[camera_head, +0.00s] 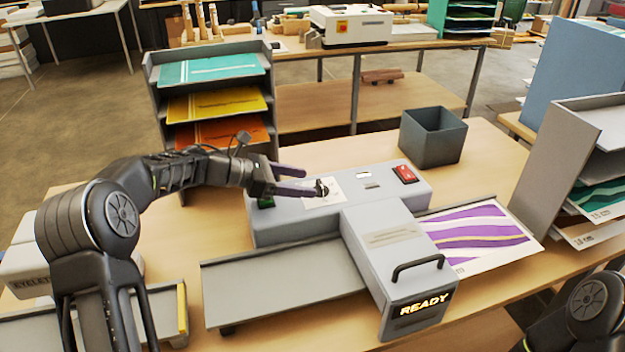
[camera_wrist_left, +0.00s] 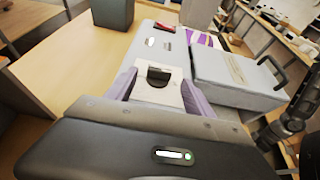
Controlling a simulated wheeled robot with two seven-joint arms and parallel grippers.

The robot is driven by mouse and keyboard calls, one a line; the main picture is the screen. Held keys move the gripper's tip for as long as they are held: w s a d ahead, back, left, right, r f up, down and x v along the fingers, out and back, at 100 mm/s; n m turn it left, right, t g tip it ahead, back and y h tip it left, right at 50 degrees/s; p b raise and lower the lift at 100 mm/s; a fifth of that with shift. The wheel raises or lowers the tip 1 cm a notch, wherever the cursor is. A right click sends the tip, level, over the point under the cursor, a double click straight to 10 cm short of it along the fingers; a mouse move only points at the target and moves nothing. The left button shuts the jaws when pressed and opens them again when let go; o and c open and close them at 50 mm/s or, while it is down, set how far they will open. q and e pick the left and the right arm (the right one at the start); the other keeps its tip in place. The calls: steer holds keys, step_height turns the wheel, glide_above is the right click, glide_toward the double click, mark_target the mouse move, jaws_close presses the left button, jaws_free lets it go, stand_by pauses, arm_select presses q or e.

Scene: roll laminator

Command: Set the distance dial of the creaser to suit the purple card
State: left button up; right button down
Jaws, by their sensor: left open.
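The creaser (camera_head: 405,265) is a grey machine with a lit READY panel on its front. Its distance dial (camera_head: 321,188) is a small dark knob on a white plate on the rear housing. The purple card (camera_head: 478,238), with white and gold waves, lies at the creaser's right side; its printed label is mostly hidden. My left gripper (camera_head: 308,181) is open at the dial. In the left wrist view the dial (camera_wrist_left: 158,76) shows between the two purple fingers, with gaps on both sides. My right gripper is out of view; only part of that arm shows at lower right.
A red switch (camera_head: 404,173) sits on the rear housing, with a dark open bin (camera_head: 433,137) behind. A card rack (camera_head: 215,95) with teal, yellow and orange cards stands at back left. Another rack (camera_head: 570,155) stands at right. The feed tray (camera_head: 280,285) is empty.

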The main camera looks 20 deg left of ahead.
mark_target(318, 185)
arm_select(q)
steer(key=shift+p+x, duration=0.45)
steer(key=shift+x, duration=1.35)
steer(key=shift+c, duration=0.2)
jaws_close()
